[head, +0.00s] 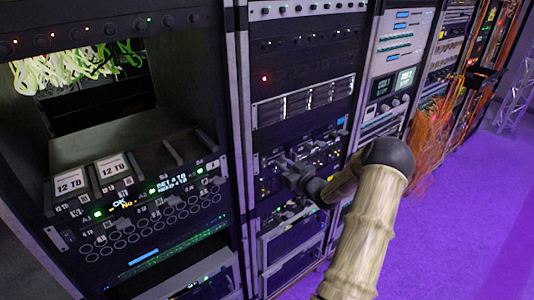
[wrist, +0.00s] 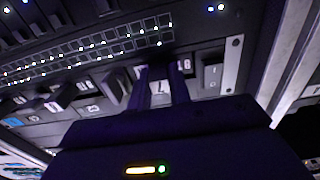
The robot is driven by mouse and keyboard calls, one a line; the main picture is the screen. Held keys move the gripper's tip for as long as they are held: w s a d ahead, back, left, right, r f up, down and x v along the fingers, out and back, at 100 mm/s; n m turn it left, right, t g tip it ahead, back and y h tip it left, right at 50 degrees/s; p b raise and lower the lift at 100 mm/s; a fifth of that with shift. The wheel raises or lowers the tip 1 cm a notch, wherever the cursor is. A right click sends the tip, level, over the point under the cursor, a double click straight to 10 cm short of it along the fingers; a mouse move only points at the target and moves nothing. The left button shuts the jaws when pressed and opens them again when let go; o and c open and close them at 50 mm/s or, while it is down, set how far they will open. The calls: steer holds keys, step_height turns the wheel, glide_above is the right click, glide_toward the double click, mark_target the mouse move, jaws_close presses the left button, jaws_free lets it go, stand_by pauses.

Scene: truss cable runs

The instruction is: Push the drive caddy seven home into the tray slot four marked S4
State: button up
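A drive caddy with a white label that reads 7 (wrist: 162,88) sits between the fingers of my gripper (wrist: 160,94) in the wrist view. The fingers lie along both sides of it, and it meets the dark front of the rack unit. Its far end is hidden, so I cannot tell how deep it sits. In the head view my gripper (head: 296,172) is at the front of the middle rack, small and dark, with the caddy not distinguishable. I cannot make out an S4 mark at the gripper.
Other caddies or handles (wrist: 88,110) stick out in a row left of the gripper in the wrist view. A light metal bracket (wrist: 231,48) is close on the right. Orange cables (head: 430,140) hang further right; the purple floor (head: 450,235) is clear.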

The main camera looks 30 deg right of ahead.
steer(key=shift+s+d+r, duration=0.1)
steer(key=shift+s+r, duration=0.05)
steer(key=shift+s, duration=0.85)
jaws_close()
steer(key=shift+s, duration=0.5)
steer(key=s, duration=0.9)
steer(key=shift+d, duration=0.4)
steer(key=shift+r, duration=0.1)
steer(key=s, duration=0.4)
steer(key=shift+d, duration=0.15)
steer(key=shift+w, duration=0.1)
